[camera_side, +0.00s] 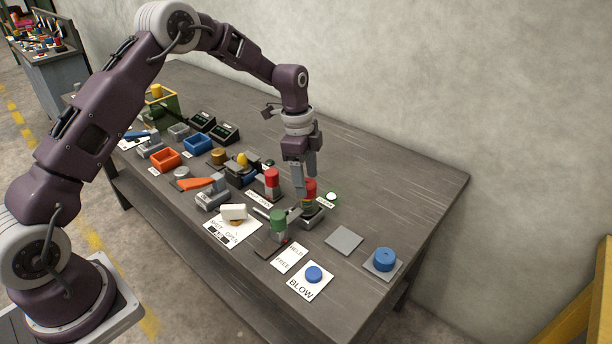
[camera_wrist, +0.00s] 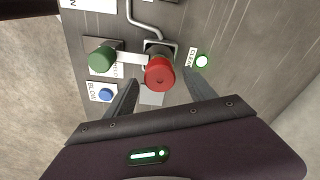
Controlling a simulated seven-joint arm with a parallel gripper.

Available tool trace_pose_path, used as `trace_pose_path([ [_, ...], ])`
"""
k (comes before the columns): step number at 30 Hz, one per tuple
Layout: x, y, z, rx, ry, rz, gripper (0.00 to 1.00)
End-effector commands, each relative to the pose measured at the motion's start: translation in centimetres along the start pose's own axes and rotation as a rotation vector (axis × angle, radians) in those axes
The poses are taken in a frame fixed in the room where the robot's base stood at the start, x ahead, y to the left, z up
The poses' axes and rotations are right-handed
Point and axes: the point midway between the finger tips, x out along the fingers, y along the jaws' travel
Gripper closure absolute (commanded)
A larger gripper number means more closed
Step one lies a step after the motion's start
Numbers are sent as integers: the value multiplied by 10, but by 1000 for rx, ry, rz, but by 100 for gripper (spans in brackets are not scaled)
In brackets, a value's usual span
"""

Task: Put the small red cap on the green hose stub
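A small red cap (camera_side: 310,185) sits on a grey metal holder (camera_side: 313,213) near the right part of the bench. In the wrist view the red cap (camera_wrist: 159,74) is just beyond the fingertips and roughly centred between them. My gripper (camera_side: 305,181) points down at this cap. In the wrist view my gripper (camera_wrist: 160,88) is open, with a gap on each side of the cap; I cannot tell how far the tips reach down beside it. The green hose stub (camera_side: 278,222) stands upright left of the cap, and in the wrist view (camera_wrist: 102,58) too.
Another red-topped part (camera_side: 272,178) stands left of my gripper. A lit green CLEAR button (camera_side: 331,196) is close on the right. A blue BLOW button (camera_side: 313,273), a grey plate (camera_side: 344,239) and a blue round part (camera_side: 384,259) lie nearer the front. The bench's back right is clear.

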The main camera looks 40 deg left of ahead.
Motion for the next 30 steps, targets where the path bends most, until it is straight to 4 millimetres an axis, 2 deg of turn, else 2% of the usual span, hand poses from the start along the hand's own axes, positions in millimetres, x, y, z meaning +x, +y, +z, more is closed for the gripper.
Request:
trace_pose_path([
  [5,0,0,0,0,0,0,36],
  [8,-8,-1,-2,1,1,-3,36],
  [11,-31,-1,-2,0,2,-5,36],
  [18,-99,-1,-2,0,1,-6,36],
  [21,-118,-1,-2,0,1,-3,36],
  [24,-129,-1,-2,0,1,-2,36],
  [30,-133,0,-1,-1,0,0,36],
])
